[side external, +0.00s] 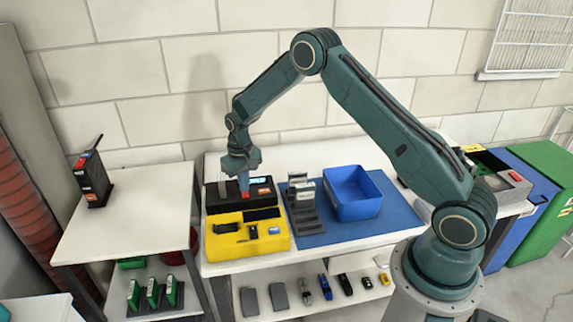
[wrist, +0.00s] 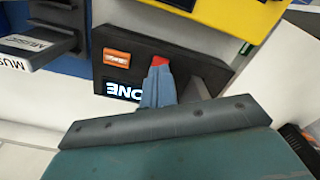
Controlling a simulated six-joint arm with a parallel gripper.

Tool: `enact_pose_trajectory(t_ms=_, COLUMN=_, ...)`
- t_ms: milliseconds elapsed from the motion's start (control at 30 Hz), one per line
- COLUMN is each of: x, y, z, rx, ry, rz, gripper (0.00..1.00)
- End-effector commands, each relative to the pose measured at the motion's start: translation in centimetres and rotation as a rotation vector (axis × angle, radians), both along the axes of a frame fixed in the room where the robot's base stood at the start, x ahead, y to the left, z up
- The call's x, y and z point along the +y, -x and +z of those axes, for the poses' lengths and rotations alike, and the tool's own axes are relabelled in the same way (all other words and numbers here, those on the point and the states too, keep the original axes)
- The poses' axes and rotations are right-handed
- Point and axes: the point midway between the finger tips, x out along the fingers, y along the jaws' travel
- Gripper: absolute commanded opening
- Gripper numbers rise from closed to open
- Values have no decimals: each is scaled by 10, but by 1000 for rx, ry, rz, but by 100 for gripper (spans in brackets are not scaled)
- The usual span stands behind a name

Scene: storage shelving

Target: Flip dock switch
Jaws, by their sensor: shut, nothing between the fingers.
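The black dock (side external: 224,203) stands at the back left of the white table, behind the yellow tray. It bears a lit display (wrist: 124,91) and an orange label (wrist: 117,57). My gripper (side external: 244,190) points down over the middle of the dock, with its fingers shut and empty. In the wrist view, my gripper (wrist: 157,80) is in front of the dock's face, right of the display. A red piece (wrist: 160,61) shows right at the fingertips. I cannot tell whether it is the dock's switch or touches the fingers. The fingers hide part of the dock.
The yellow tray (side external: 225,245) with black items is in front of the dock. A grey rack (side external: 300,190) and a blue bin (side external: 353,207) stand on a blue mat (side external: 310,240) to the right. A side table (side external: 130,220) holds a black device (side external: 93,182).

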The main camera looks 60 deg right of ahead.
Motion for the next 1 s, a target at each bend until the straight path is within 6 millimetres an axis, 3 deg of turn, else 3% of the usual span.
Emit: enact_pose_trajectory(t_ms=1000, x=0, y=0, z=-5, rx=1, ry=0, rz=0, gripper=0)
